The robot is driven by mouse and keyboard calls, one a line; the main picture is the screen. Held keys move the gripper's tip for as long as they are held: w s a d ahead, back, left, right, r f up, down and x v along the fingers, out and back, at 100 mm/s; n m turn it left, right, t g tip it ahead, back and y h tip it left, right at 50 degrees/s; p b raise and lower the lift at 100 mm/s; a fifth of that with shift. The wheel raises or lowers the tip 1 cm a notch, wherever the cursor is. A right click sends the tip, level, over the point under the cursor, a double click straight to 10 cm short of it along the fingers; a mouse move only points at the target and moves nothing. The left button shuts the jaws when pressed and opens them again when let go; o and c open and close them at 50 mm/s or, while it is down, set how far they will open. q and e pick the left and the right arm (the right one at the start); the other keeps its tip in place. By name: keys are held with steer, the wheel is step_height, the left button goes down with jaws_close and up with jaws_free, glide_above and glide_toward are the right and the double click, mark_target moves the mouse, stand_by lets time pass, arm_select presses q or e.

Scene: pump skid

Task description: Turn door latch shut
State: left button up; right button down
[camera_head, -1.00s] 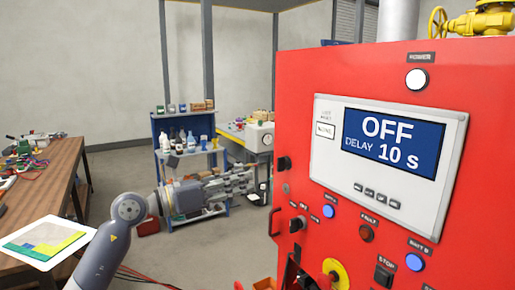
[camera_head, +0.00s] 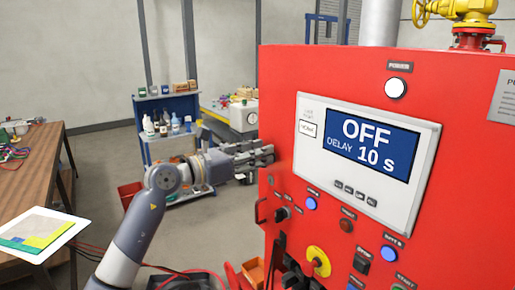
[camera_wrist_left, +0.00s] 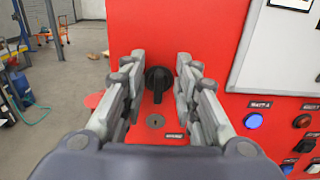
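The door latch is a black turn knob (camera_wrist_left: 158,82) on the red cabinet door, seen in the left wrist view. Its grip bar stands nearly upright with a slight tilt, and a keyhole is below it. My left gripper (camera_wrist_left: 158,88) is open, with one finger on each side of the knob and a visible gap to it. In the head view my left gripper (camera_head: 268,155) reaches the left edge of the red cabinet (camera_head: 350,75) and hides the latch. My right gripper does not show.
A wooden table (camera_head: 35,175) stands at left and a blue shelf (camera_head: 170,125) behind.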

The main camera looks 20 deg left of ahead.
arm_select(q)
jaws_close()
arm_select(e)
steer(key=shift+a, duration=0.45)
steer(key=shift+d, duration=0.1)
